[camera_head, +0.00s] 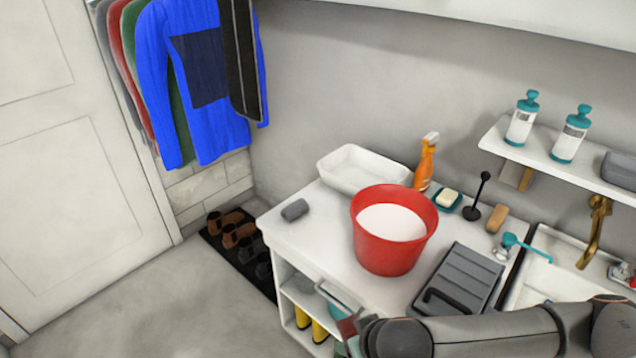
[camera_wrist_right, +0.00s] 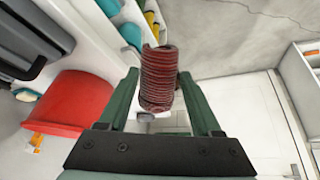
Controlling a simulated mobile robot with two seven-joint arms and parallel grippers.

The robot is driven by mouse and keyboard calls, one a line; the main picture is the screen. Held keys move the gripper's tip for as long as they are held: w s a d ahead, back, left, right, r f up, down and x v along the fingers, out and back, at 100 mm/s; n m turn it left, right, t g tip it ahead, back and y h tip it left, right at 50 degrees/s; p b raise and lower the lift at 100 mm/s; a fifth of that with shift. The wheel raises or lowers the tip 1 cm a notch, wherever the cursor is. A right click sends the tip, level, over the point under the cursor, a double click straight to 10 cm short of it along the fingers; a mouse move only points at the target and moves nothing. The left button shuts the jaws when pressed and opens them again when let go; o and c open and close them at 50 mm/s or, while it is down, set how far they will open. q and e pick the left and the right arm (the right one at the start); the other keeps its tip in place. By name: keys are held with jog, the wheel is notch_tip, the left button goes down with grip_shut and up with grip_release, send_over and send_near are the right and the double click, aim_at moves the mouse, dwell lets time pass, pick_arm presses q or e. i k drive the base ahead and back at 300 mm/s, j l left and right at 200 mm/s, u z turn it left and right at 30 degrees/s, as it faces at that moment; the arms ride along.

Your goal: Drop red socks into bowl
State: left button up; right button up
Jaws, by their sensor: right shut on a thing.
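The red socks (camera_wrist_right: 158,78) are a dark red ribbed roll between the two green fingers of my right gripper (camera_wrist_right: 160,90), which is shut on them. In the head view, part of the socks (camera_head: 347,326) shows at the bottom, by the front edge of the counter. The red bowl (camera_head: 385,250), deep and bucket-like with a white inside, stands upright on the counter, above and right of the socks. The bowl also shows at the left in the right wrist view (camera_wrist_right: 68,104), apart from the socks. My left gripper is in neither view.
The white counter (camera_head: 320,240) carries a white basin (camera_head: 362,168), a grey roll (camera_head: 295,210), an orange spray bottle (camera_head: 427,160) and a grey case (camera_head: 462,280). A sink (camera_head: 550,270) is at right. Yellow boots (camera_head: 318,332) stand on the lower shelf.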

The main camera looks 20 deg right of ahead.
aim_at(368, 182)
jog(key=i+j+u, duration=0.35)
jog(key=i+u, duration=0.35)
jog(key=i+j+z, duration=0.1)
jog(key=i+z, duration=0.2)
jog(key=i, duration=0.2)
jog(key=i+j+z, duration=0.25)
jog(key=i, duration=0.25)
jog(key=i+z, duration=0.15)
jog(key=z, duration=0.25)
jog(key=i+l+z, duration=0.1)
jog(key=z, duration=0.3)
jog(key=i+z, duration=0.2)
jog(key=z, duration=0.2)
jog(key=i+z, duration=0.45)
jog(key=z, duration=0.15)
